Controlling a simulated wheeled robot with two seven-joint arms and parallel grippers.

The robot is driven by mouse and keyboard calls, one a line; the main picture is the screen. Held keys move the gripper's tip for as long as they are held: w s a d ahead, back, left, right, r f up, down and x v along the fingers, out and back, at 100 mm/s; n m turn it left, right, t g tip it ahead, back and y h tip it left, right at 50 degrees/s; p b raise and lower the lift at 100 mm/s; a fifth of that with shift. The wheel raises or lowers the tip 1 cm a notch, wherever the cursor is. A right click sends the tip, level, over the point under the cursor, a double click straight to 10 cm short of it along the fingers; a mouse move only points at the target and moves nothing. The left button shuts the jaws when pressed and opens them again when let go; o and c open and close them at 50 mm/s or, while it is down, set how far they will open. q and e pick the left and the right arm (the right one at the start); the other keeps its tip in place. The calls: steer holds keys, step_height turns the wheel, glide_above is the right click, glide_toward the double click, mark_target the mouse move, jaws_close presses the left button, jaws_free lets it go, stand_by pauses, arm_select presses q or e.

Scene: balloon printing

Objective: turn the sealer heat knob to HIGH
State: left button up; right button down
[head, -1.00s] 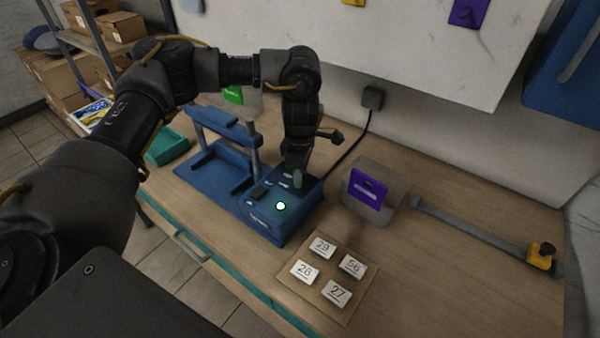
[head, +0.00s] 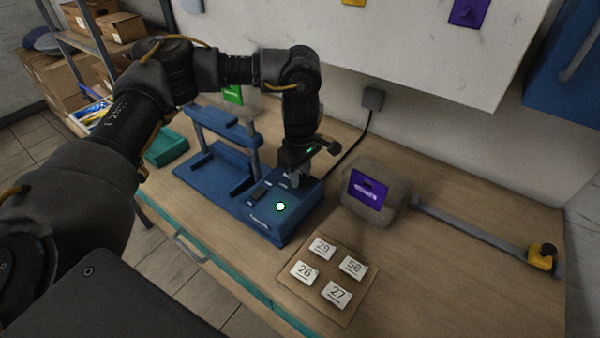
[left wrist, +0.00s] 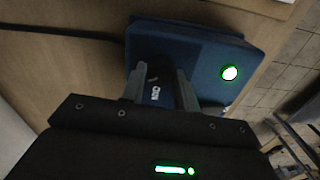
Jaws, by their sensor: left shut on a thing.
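The blue sealer (head: 262,205) stands on the workbench, with a control box at its right end and a lit green-white button on top. My left gripper (head: 297,178) comes down from above onto the back right of that box. In the left wrist view its fingers (left wrist: 160,92) stand either side of a dark knob (left wrist: 160,75) and are shut on it. The green-lit button (left wrist: 229,72) shows to the right of the fingers there. Small white markings lie near the knob, but I cannot read the setting. My right gripper is not in view.
A purple-labelled grey item (head: 367,190) stands just right of the sealer. A board with numbered white tiles (head: 322,272) lies in front. A black cable (head: 352,150) runs from behind the sealer to a wall socket. A grey strip with a yellow end (head: 540,257) lies at right.

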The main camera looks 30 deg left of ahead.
mark_target(301, 176)
arm_select(q)
steer(key=o, duration=1)
steer(key=shift+c, duration=0.2)
steer(key=shift+r, duration=0.1)
step_height(301, 176, up, 11)
steer(key=shift+f+b, duration=0.2)
steer(key=shift+b, duration=0.25)
